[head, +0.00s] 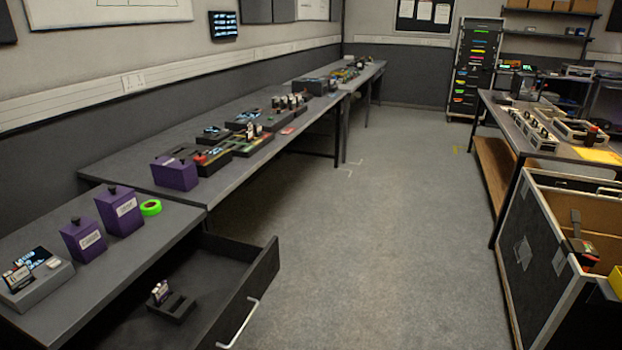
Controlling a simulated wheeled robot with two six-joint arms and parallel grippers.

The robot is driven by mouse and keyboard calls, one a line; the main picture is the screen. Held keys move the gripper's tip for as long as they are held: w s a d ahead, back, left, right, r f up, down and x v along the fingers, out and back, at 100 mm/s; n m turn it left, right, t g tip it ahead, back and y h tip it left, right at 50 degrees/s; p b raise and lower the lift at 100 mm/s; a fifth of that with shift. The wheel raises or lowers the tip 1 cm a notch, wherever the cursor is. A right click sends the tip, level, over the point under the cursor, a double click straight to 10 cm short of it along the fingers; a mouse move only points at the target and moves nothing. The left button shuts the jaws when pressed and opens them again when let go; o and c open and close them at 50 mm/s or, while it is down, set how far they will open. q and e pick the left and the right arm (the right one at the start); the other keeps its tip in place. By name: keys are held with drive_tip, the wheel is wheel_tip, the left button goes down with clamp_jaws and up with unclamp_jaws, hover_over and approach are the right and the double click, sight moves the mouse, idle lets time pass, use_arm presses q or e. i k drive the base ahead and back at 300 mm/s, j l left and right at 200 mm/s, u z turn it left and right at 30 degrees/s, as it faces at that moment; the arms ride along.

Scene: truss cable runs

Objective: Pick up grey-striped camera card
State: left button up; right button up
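No card can be made out for certain as the grey-striped camera card; the cards are too small for their stripes to be read. A small light card (160,291) with dark markings stands upright in a black slotted holder (178,309) inside the open drawer (222,278). On the near bench, a grey box-shaped device (42,291) has small cards and dark, lit-looking labels on or behind it. Neither of my grippers is in view.
Two purple boxes (120,212) with black knobs and a green tape roll (151,207) stand on the near bench. A third purple box (175,173) and several trays line the long bench. The drawer juts into the aisle. A flight case (545,250) stands right; the floor between is clear.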

sight(17, 278)
drive_tip(key=u, duration=1.65)
